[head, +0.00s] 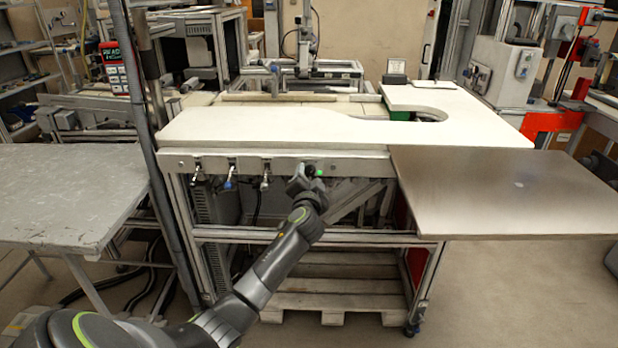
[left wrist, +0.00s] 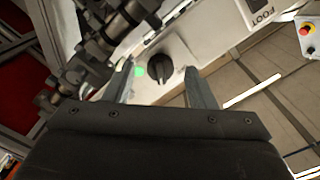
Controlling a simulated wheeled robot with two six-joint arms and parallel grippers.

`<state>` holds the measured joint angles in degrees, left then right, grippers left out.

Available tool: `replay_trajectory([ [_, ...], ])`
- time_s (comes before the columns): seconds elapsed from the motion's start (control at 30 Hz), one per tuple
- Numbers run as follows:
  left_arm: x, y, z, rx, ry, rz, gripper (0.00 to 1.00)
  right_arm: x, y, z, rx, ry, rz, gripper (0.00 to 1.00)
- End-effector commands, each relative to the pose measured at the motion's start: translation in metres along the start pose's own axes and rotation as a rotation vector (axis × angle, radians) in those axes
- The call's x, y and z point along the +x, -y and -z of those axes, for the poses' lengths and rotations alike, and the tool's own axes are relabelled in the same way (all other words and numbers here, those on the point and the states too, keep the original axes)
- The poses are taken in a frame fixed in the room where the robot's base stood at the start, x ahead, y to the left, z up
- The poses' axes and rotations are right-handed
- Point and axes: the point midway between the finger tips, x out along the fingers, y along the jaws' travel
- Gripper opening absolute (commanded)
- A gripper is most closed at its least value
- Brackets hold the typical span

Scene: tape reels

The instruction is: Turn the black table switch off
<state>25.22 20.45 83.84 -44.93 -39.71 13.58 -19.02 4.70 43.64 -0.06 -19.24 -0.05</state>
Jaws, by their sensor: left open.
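The black table switch (left wrist: 158,67) is a round rotary knob on the white front panel of the table. In the left wrist view a green light (left wrist: 139,72) glows beside it, to its left. The green light also shows in the head view (head: 320,173) at the table's front rail. My left gripper (head: 305,180) is in front of that rail, its fingers open. In the left wrist view the switch appears between the two fingertips; I cannot tell if they touch it. My right gripper is not in view.
The white tabletop (head: 260,125) is above the rail. Several valve-like fittings (head: 230,170) hang along the rail to the left. A brown metal plate (head: 500,190) juts out at right. A "FOOT" label (left wrist: 263,10) and a box with a red button (left wrist: 306,29) show in the left wrist view.

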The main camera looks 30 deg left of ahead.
Motion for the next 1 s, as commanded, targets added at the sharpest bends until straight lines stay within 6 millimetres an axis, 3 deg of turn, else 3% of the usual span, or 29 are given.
replay_trajectory([
  [0.43, 0.0083, 0.0002, 0.0002, 0.000, -0.001, 0.000, 0.50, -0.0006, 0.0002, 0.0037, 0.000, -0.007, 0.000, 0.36],
  [0.77, 0.0081, 0.0000, 0.0001, 0.000, 0.000, -0.001, 0.07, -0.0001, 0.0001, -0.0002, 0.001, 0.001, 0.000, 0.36],
  [1.0, 0.0080, -0.0009, -0.0007, -0.018, 0.000, 0.000, 0.06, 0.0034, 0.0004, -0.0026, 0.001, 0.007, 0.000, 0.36],
])
